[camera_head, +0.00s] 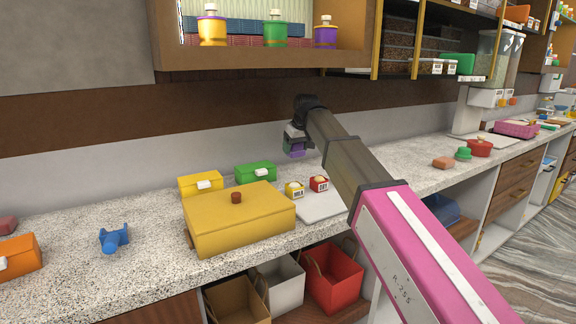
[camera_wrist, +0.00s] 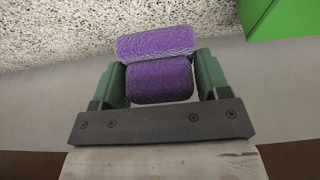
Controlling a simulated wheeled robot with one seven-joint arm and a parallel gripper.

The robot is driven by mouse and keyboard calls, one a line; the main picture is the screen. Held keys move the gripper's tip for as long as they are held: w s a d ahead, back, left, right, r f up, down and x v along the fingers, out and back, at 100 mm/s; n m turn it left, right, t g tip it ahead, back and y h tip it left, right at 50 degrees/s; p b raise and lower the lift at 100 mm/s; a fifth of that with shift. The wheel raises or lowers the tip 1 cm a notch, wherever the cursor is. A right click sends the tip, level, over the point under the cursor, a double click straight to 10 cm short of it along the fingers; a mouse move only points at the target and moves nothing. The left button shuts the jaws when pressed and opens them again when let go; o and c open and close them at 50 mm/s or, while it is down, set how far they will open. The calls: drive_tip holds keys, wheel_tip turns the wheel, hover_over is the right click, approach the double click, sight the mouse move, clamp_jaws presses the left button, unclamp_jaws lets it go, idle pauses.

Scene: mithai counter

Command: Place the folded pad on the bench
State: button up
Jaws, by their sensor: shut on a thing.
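The folded pad (camera_wrist: 160,80) is purple and shows as two stacked rolls between the green fingers of my gripper (camera_wrist: 161,80) in the wrist view. My gripper is shut on it. In the head view the purple pad (camera_head: 294,153) hangs below my gripper (camera_head: 296,146), in front of the back wall, and my arm reaches up to it from the lower right. The bench (camera_head: 150,265) is a speckled grey counter. The pad appears to be held above its surface near the back; the exact gap cannot be told.
A yellow box with a brown knob (camera_head: 238,222) stands on the bench. Behind it are a smaller yellow box (camera_head: 200,184) and a green box (camera_head: 256,172). Bare counter surrounds a blue object (camera_head: 113,239) at left.

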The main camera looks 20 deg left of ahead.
sight(296, 172)
drive_tip(key=shift+f, duration=3.1)
drive_tip(key=o, duration=0.9)
drive_tip(key=shift+f, duration=0.1)
drive_tip(key=v, duration=1.2)
drive_tip(key=shift+d, duration=0.1)
